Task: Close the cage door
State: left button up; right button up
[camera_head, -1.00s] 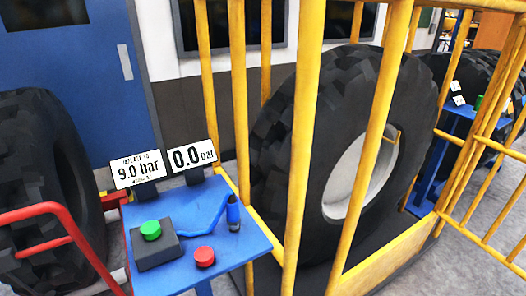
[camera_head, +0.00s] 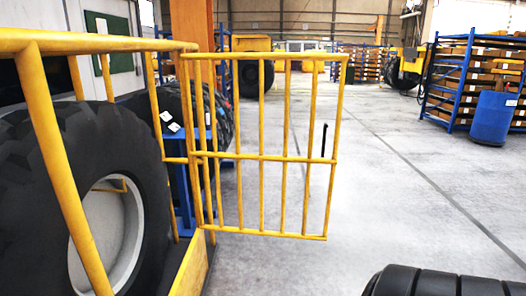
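The cage door (camera_head: 262,157), a yellow barred frame, stands open. It joins the cage (camera_head: 60,150) at a post on its left side and sticks out to the right over the bare floor. A thin black upright bar (camera_head: 324,140), perhaps a handle, shows near its free edge. Inside the cage a big black tyre (camera_head: 30,190) with a pale rim (camera_head: 105,240) stands upright. Neither of my grippers is in view.
A black ribbed object (camera_head: 440,282) fills the bottom right corner; I cannot tell what it is. A blue stand (camera_head: 183,190) is behind the door. A blue barrel (camera_head: 493,118) and a blue rack (camera_head: 450,80) stand far right. The floor right of the door is clear.

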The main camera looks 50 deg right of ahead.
aim_at(261, 57)
jog(key=l+u, duration=0.2)
jog(key=l, duration=1)
jog(key=l+u, duration=0.2)
jog(key=l, duration=0.95)
jog(key=k+l+u, duration=0.1)
jog(key=l, duration=0.35)
jog(key=k+l+u, duration=0.1)
jog(key=l, duration=0.3)
jog(key=k+l+u, duration=0.15)
jog(key=l, duration=0.25)
jog(key=k+l+u, duration=0.1)
jog(key=l, duration=0.3)
jog(key=k+l+u, duration=0.1)
jog(key=k+l, duration=0.15)
jog(key=l, duration=0.15)
jog(key=k+l+u, duration=0.1)
jog(key=l, duration=0.25)
jog(key=l+u, duration=0.1)
jog(key=l, duration=0.35)
jog(key=k+l+u, duration=0.1)
jog(key=l, duration=0.3)
jog(key=k+l+u, duration=0.1)
jog(key=l, duration=0.35)
jog(key=k+l+u, duration=0.15)
jog(key=l, duration=0.25)
jog(key=k+l+u, duration=0.1)
jog(key=l, duration=0.7)
jog(key=i+l, duration=0.1)
jog(key=l, duration=0.35)
